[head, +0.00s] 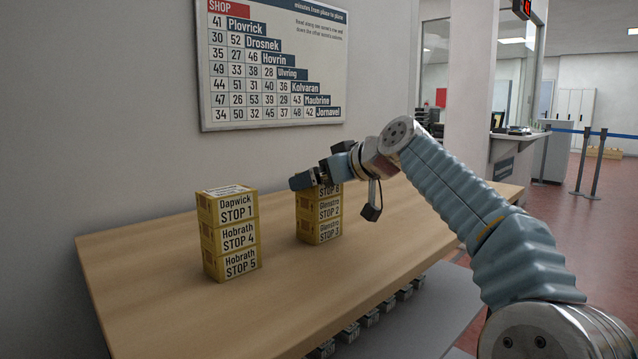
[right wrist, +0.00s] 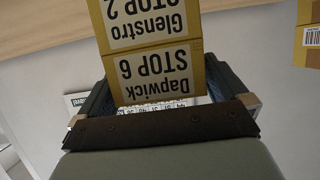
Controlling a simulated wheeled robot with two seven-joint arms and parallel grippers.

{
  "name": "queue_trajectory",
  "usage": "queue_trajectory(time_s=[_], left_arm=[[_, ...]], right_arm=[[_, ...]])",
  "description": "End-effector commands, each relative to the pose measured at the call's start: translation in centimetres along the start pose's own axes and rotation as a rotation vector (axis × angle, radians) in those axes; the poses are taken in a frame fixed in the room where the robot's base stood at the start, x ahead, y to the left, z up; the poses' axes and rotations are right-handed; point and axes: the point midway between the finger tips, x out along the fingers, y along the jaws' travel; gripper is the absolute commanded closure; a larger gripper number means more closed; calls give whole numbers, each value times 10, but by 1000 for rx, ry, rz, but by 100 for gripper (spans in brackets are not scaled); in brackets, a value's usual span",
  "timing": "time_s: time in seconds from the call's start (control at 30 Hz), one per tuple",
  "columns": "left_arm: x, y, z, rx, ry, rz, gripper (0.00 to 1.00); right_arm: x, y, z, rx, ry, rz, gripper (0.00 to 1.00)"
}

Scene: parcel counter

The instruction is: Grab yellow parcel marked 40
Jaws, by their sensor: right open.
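No yellow parcel with 40 is legible; labels show names and stop numbers. The left stack has Dapwick STOP 1 (head: 237,208) on top, Hobrath STOP 4 (head: 238,237) and Hobrath STOP 5 (head: 240,263) below. The right stack has Glenstro STOP 2 (head: 328,208) above a STOP 3 parcel (head: 329,230). Its top parcel, Dapwick STOP 6 (right wrist: 160,72), is partly hidden in the head view by my right gripper (head: 308,180). In the right wrist view it appears upside down between the open fingers (right wrist: 163,92). My left gripper is out of view.
The wooden counter (head: 160,300) has free room around both stacks. A wall board (head: 270,65) with a number table hangs behind, and 40 is printed in it. Several small dark items (head: 370,318) sit below the counter's front edge. Part of another yellow parcel (right wrist: 308,45) shows in the right wrist view.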

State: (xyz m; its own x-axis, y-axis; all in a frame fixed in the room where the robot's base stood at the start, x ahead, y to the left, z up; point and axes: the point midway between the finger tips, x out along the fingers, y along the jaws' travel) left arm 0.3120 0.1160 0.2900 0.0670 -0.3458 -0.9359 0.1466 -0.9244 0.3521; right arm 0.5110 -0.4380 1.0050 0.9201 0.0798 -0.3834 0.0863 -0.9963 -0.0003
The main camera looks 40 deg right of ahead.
Motion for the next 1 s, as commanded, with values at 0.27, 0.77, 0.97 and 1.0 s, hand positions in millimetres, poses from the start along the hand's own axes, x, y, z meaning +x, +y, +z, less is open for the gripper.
queue_trajectory(time_s=[0.27, 0.77, 0.97, 1.0], left_arm=[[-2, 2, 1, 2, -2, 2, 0], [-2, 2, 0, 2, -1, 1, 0], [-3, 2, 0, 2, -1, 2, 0], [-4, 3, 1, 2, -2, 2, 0]], right_arm=[[23, 0, 0, 0, 1, 2, 0], [22, 0, 0, 0, 2, 1, 46], [22, 0, -2, 0, 2, 1, 46], [21, 0, -4, 0, 3, 1, 46]])
